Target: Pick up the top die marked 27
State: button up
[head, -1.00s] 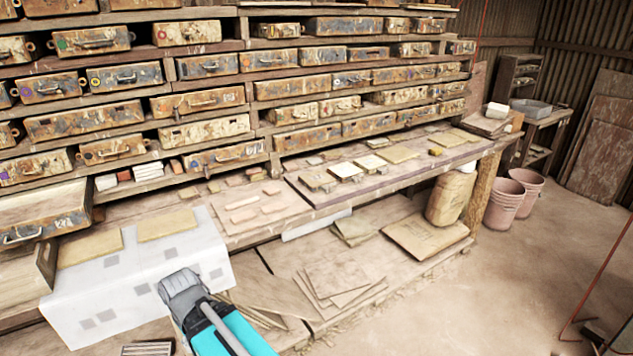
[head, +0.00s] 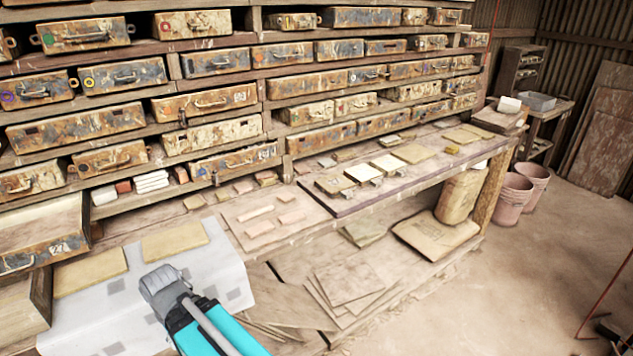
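A worn metal-fronted die box (head: 32,250) with a number that looks like 27 stands at the left edge, cut off by the frame. It has a pale, flat wooden top and a handle on its rusty, painted front. It rests on a wooden support. My arm comes in from the bottom, and the grey end of it, which seems to be my gripper (head: 163,285), is over the white cloth, right of the box and apart from it. I cannot make out the fingers, and nothing held is visible.
A white cloth (head: 225,265) with two tan slabs (head: 174,240) covers the left bench. A bench with tiles (head: 388,163) runs right. Shelves of similar boxes (head: 225,135) fill the back. Loose boards (head: 345,283) lie below. Buckets (head: 513,200) stand beside open floor at right.

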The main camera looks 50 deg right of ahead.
aim_at(334, 185)
jog(key=u, duration=0.05)
jog(key=i, duration=1.05)
jog(key=z, duration=1.25)
